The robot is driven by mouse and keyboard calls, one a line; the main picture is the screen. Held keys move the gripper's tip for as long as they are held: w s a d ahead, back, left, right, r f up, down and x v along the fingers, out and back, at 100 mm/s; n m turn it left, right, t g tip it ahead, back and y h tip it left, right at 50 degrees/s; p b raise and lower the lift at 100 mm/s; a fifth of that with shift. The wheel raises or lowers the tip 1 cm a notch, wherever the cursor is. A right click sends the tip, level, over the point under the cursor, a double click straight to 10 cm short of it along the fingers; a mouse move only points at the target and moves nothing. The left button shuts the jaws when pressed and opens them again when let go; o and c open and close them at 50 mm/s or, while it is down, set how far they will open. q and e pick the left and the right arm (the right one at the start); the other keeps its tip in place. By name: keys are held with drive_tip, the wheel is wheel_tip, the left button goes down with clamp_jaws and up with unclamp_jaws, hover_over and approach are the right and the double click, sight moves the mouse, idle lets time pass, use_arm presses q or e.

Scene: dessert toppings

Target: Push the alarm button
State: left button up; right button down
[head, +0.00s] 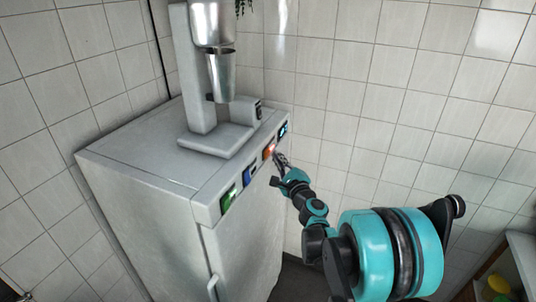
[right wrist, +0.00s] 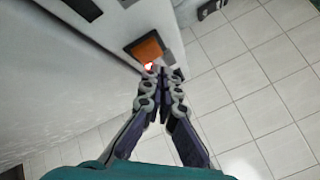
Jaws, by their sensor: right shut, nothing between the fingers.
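The alarm button is most likely the orange-red one (head: 269,151) on the front panel of the white cabinet, in a row with green, dark blue and light blue ones. It also shows in the right wrist view as an orange square (right wrist: 148,48) with a glowing red spot at its lower edge. My right gripper (head: 279,160) is shut and empty, its fingertips close in front of the orange button. In the right wrist view the fingertips (right wrist: 161,73) are just below the orange square, by the red glow. I cannot tell whether they touch it. My left gripper is out of view.
The white cabinet (head: 150,155) carries a grey drink mixer with a metal cup (head: 220,75). A green button (head: 228,197) and a blue one (head: 250,174) lie left of the orange one, a light blue one (head: 283,130) right. A shelf edge (head: 522,262) is at the lower right.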

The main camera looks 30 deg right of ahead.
drive_tip(key=shift+w+a, duration=0.1)
idle(0.7)
drive_tip(key=shift+w+a, duration=0.2)
drive_tip(key=shift+w, duration=0.05)
drive_tip(key=shift+w+a, duration=0.2)
drive_tip(key=shift+w, duration=0.1)
idle(0.7)
drive_tip(key=shift+s, duration=0.1)
drive_tip(key=shift+s+d+b, duration=0.3)
drive_tip(key=shift+s+d, duration=0.2)
drive_tip(key=shift+s, duration=0.05)
idle(0.4)
drive_tip(key=s+d, duration=0.3)
drive_tip(key=shift+s+d, duration=0.1)
drive_tip(key=shift+s, duration=0.3)
idle(0.7)
